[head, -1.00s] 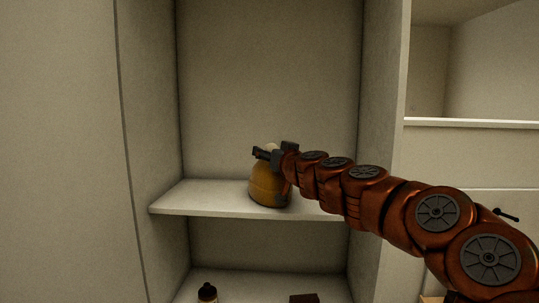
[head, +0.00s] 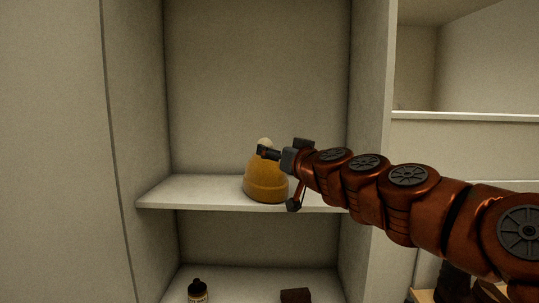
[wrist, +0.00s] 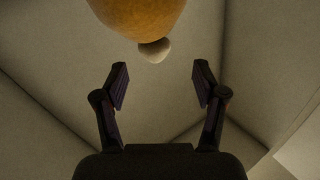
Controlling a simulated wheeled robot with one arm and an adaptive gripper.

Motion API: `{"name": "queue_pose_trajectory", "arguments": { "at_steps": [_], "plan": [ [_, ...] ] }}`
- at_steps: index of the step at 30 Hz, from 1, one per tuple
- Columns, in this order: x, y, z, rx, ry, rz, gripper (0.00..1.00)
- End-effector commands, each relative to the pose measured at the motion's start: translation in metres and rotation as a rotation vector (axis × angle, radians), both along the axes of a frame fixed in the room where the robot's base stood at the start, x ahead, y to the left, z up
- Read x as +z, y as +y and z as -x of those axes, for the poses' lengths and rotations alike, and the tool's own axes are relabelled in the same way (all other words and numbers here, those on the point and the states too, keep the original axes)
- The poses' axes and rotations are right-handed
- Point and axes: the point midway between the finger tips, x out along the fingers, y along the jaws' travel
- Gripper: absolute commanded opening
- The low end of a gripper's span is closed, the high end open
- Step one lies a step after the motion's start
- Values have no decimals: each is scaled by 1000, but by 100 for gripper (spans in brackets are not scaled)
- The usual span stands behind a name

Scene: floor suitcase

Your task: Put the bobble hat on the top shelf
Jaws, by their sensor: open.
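The bobble hat (head: 265,182) is mustard yellow with a pale pompom and stands upright on the upper shelf (head: 185,194) of the open cabinet. My gripper (head: 268,168) is at the hat's right side in the head view, partly in front of it. In the wrist view my gripper (wrist: 160,85) has its two fingers spread wide with nothing between them. The hat (wrist: 140,14) and its pompom (wrist: 154,50) show at the top of that view, beyond the fingertips.
A dark bottle (head: 197,291) and a dark brown block (head: 295,296) are on the lower shelf. Another open compartment (head: 470,70) lies to the right, past the cabinet's side wall. The upper shelf is clear left of the hat.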

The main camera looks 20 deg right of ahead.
Motion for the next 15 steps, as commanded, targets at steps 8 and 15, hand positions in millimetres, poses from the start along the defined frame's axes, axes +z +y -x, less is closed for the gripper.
{"name": "queue_pose_trajectory", "arguments": {
  "at_steps": [8, 15],
  "plan": [
    [-2, -3, 18, 1, 3, 2, 70],
    [-1, -3, 19, 1, 3, 2, 70]
  ]
}}
